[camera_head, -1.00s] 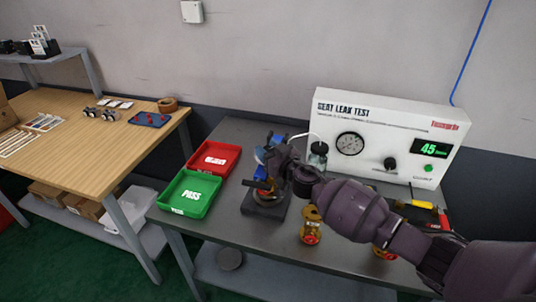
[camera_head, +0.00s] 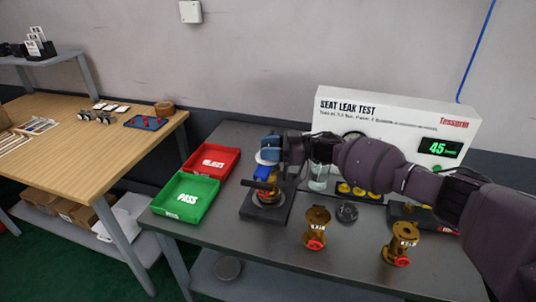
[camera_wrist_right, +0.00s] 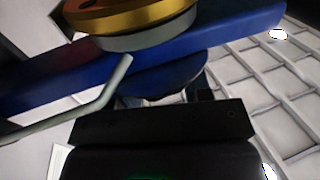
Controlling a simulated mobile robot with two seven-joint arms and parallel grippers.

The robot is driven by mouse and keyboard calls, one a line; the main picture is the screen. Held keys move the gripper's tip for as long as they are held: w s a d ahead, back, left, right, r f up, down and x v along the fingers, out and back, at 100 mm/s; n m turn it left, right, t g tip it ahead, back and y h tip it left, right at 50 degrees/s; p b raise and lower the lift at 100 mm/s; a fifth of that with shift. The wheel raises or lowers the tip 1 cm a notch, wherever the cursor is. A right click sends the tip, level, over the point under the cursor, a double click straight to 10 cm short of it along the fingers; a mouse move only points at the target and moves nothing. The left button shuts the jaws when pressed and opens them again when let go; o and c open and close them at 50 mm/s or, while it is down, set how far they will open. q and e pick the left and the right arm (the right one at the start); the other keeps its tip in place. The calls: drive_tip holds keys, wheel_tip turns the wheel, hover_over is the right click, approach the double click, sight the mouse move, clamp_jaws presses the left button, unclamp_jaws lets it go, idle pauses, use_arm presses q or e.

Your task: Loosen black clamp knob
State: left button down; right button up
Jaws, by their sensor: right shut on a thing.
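The clamp fixture stands on a dark square base (camera_head: 248,213) on the grey bench. It has a blue clamp bar (camera_head: 262,172), also large in the right wrist view (camera_wrist_right: 235,38), and a brass and red valve part (camera_head: 268,197) below the bar. My right gripper (camera_head: 268,155) is at the top of the fixture, shut on what seems to be the black clamp knob. In the right wrist view a dark rounded piece (camera_wrist_right: 165,82) shows against the bar, just ahead of the gripper body. The knob is mostly hidden in the head view. My left gripper is out of view.
A red tray (camera_head: 212,162) and a green PASS tray (camera_head: 185,197) lie left of the fixture. Two brass valves (camera_head: 316,226) (camera_head: 402,243) stand to the right at the front. The white seat leak tester (camera_head: 395,115) stands behind my right arm.

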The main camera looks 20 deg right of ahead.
drive_tip(key=shift+f+n+g+y+b, duration=0.35)
drive_tip(key=shift+n+g+b, duration=0.5)
drive_tip(key=shift+g, duration=0.35)
drive_tip(key=shift+n+g+b, duration=0.35)
drive_tip(key=shift+g+b, duration=0.05)
drive_tip(key=shift+g, duration=0.2)
drive_tip(key=shift+r+n+g+b, duration=0.15)
drive_tip(key=shift+n+g+b, duration=0.65)
drive_tip(key=shift+g, duration=0.3)
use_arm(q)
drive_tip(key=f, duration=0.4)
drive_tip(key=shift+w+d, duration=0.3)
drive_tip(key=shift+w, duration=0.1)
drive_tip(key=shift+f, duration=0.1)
use_arm(e)
drive_tip(key=shift+r+g, duration=0.1)
drive_tip(key=shift+g, duration=0.2)
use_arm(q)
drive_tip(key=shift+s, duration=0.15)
use_arm(e)
drive_tip(key=shift+r, duration=0.1)
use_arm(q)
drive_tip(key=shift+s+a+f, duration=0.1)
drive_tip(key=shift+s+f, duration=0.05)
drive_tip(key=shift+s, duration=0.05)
use_arm(e)
drive_tip(key=o, duration=0.9)
